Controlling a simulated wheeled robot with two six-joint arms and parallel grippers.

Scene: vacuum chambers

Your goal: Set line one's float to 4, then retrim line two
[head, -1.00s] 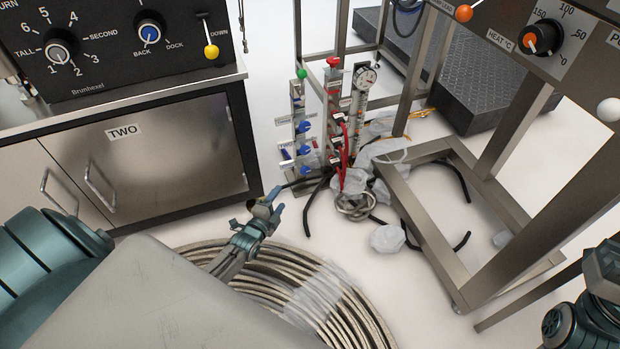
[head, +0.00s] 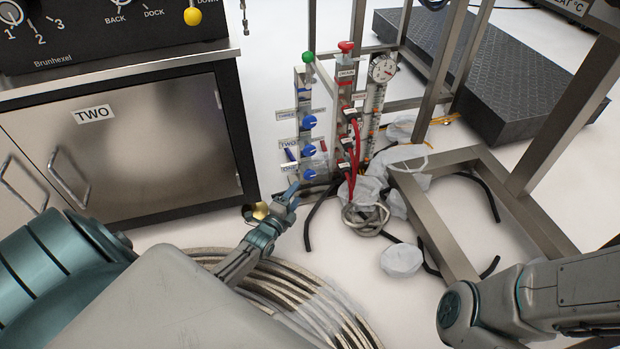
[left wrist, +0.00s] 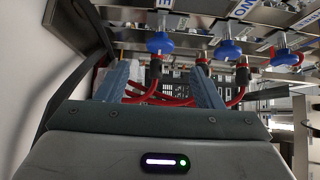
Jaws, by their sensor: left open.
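A narrow steel post (head: 304,88) with a green ball top carries blue knobs, beside labels reading THREE, TWO and ONE from top to bottom. The lowest blue knob (head: 309,175) is by the ONE label. My left gripper (head: 291,192) is open and empty, just below and left of that knob. In the left wrist view its fingers (left wrist: 160,75) point toward a blue knob (left wrist: 160,43) under a label partly cut off, ending in E. Another blue knob (left wrist: 228,48) hangs to its right. The floats and their scales are too small to read. My right gripper is out of view.
A red-topped post (head: 346,75) with red hoses and a gauge column (head: 383,68) stand right of the knobs. Coiled hose (head: 300,305) lies below my left arm. A cabinet marked TWO (head: 150,140) stands left; a steel frame (head: 440,225) stands right.

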